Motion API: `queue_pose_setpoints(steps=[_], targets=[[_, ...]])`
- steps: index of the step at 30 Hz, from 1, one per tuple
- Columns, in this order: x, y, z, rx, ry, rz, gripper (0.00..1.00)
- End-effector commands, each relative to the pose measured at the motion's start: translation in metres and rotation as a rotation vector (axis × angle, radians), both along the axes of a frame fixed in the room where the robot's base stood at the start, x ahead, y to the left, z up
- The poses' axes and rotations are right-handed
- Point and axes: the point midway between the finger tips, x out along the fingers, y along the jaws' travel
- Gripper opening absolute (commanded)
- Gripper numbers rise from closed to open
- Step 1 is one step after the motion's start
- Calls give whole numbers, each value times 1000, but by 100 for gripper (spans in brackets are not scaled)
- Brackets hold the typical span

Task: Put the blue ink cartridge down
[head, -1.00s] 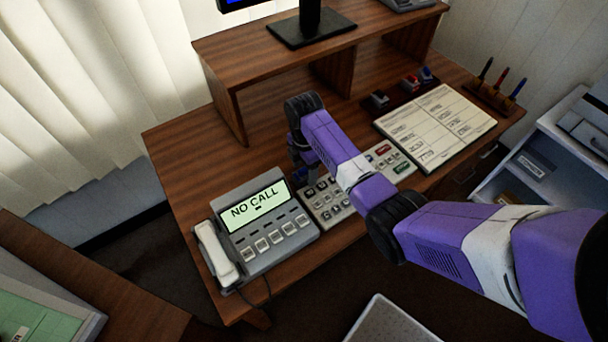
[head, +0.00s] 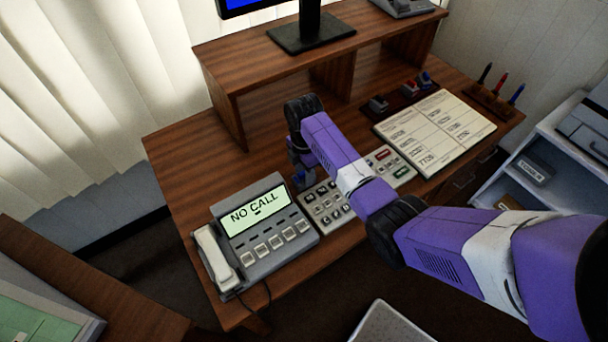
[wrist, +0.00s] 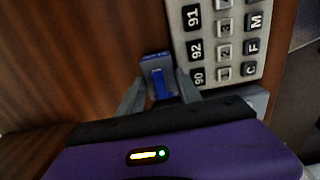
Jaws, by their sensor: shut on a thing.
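The blue ink cartridge (wrist: 158,76) has a grey case with a blue front and shows in the wrist view, between my fingers. My gripper (wrist: 160,88) is shut on it, beside the left edge of the keypad panel (wrist: 222,45). In the head view my gripper (head: 302,178) is low over the wooden desk (head: 185,150), between the phone and the keypad, with a small bit of blue at its tip. My wrist hides most of it there. I cannot tell whether the cartridge touches the desk.
The phone (head: 262,235) with a "NO CALL" screen stands close to the left of my gripper. A raised shelf (head: 235,65) stands behind. An open paper book (head: 436,130), a stamp rack (head: 395,100) and a pen holder (head: 495,100) are at the right. Bare desk lies left of my gripper.

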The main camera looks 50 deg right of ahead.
Motion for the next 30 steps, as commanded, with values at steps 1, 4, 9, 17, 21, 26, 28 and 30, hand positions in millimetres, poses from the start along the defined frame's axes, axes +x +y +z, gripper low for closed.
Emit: queue_pose_setpoints(steps=[1, 4, 9, 17, 21, 26, 28, 30], targets=[[1, -1, 6, -1, -3, -1, 0], [1, -1, 21, -1, -4, -1, 0], [1, -1, 57, -3, -5, 0, 0], [1, -1, 125, -2, -4, 0, 0], [-1, -1, 153, 0, 0, -2, 0], [1, -2, 171, -3, -4, -1, 0], [4, -3, 176, -5, -13, -1, 0], [6, -3, 181, -6, -17, 0, 0]])
